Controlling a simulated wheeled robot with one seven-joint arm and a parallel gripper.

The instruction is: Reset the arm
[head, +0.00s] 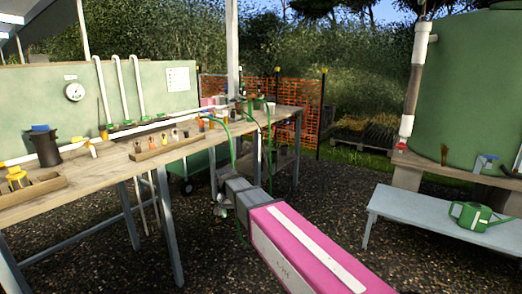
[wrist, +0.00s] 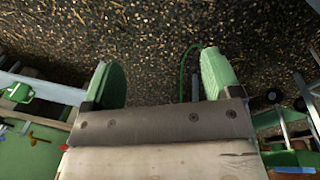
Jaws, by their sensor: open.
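My pink and grey arm (head: 300,245) reaches forward from the lower right of the head view, low over the gravel. My gripper (head: 221,204) is at its far end, beside the workbench legs, and shows small there. In the wrist view its two green fingers (wrist: 162,78) stand wide apart.
The long wooden workbench (head: 110,174) runs along the left, with a wooden tool rack (head: 165,149) and pipes on it. A grey bench (head: 420,212) with a green watering can (head: 474,216) stands right. A large green tank (head: 475,90) is behind it. Gravel between is clear.

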